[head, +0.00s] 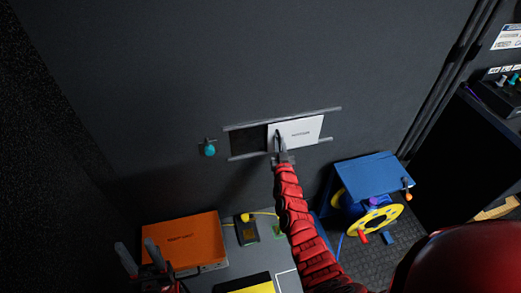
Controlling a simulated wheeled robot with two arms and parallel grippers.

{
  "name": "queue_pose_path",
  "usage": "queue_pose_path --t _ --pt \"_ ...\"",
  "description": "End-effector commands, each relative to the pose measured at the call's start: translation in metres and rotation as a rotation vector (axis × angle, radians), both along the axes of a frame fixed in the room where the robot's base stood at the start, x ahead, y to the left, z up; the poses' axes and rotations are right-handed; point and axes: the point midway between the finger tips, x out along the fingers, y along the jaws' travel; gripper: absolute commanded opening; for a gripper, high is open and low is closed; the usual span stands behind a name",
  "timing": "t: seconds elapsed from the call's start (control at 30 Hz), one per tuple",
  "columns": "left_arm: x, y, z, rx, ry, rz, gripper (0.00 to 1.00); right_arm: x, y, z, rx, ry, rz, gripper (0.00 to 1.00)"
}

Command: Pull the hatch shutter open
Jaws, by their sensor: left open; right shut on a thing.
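The hatch shutter (303,131) is a white panel with small dark lettering, set in the dark wall between two grey rails. It sits at the right of the rails. A dark hatch opening (248,140) shows to its left. My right gripper (279,148), on the red arm, is shut at the shutter's lower left edge, on what looks like its small dark handle; the fingers hide most of the handle. My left gripper (139,257) is open and empty at the lower left, well away from the shutter.
A teal knob or valve (210,149) sticks out of the wall left of the hatch. Below are an orange case (182,240), a small yellow-and-dark device (246,229) and a blue cable reel (372,200). A dark cabinet stands at the right.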

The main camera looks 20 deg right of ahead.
Motion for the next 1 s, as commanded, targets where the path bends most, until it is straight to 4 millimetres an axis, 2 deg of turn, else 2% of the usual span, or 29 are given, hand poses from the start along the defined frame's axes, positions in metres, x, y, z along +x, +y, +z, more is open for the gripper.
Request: queue_pose_path --t 0.03,0.1,0.3,0.7,0.73,0.8,1.0 --pt "0.0 0.0 -0.01 0.0 0.0 0.0 0.5 -0.001 -0.012 -0.005 -0.003 -0.001 -0.004 0.0" --pt "0.0 0.0 -0.015 0.0 0.0 0.0 0.5 -0.001 -0.022 -0.005 -0.002 -0.001 -0.004 0.0" --pt "0.0 0.0 -0.022 0.0 0.0 0.0 0.5 0.0 -0.04 -0.004 -0.002 0.004 -0.001 0.0" --pt "0.0 0.0 -0.022 0.0 0.0 0.0 0.5 0.0 -0.043 -0.002 0.001 0.003 -0.001 0.0" --pt "0.0 0.0 -0.022 0.0 0.0 0.0 0.5 0.0 -0.043 -0.002 0.001 0.003 -0.001 0.18" --pt "0.0 0.0 -0.022 0.0 0.0 0.0 0.5 0.0 -0.043 -0.001 0.0 0.002 -0.001 0.27" --pt "0.0 0.0 -0.022 0.0 0.0 0.0 0.5 0.0 -0.043 -0.001 0.0 0.001 0.0 0.27"
